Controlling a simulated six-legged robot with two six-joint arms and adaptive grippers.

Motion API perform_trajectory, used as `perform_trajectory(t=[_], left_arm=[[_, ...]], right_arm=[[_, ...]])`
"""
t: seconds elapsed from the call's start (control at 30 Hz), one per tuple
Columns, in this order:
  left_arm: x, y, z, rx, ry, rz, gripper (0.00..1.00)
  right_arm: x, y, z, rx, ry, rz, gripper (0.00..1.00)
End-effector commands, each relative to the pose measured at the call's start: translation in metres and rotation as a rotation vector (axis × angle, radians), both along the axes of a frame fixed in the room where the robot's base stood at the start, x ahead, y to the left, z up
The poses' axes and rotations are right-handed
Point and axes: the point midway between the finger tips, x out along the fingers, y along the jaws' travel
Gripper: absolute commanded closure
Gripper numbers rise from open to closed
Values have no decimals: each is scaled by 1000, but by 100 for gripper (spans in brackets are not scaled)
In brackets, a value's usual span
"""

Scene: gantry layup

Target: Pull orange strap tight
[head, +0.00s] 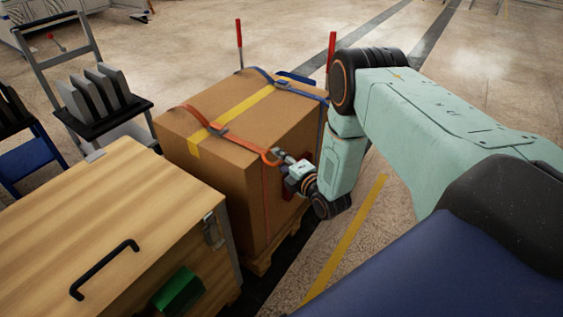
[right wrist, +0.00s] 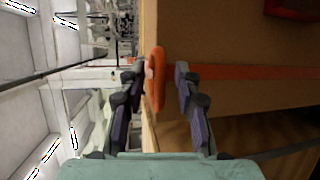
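The orange strap (head: 246,143) runs over the top of a cardboard box (head: 220,170) and down its near right side. It passes through a dark buckle (head: 218,131). My right gripper (head: 283,156) is at the strap's orange end by the box's top right edge. In the right wrist view that rounded orange end (right wrist: 156,78) stands between the two fingers of my right gripper (right wrist: 159,80). The fingers are apart, with a visible gap on the right finger's side. The orange band (right wrist: 250,72) continues along the box face. My left gripper is out of view.
A blue strap (head: 268,78) and yellow tape (head: 232,114) also cross the box, which stands on a wooden pallet (head: 262,264). A wooden crate (head: 130,205) with a black handle stands close at left. Two red-topped posts rise behind. Floor at right is open.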

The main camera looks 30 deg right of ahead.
Motion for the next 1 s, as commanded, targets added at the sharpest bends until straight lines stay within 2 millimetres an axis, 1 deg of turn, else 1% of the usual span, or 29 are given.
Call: perform_trajectory(t=[0.13,0.17,0.53,1.0], left_arm=[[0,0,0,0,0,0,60],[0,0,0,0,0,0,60],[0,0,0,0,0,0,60],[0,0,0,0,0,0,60]], right_arm=[[0,0,0,0,0,0,67],[0,0,0,0,0,0,69],[-1,0,0,1,1,0,100],[-1,0,0,1,1,0,100]])
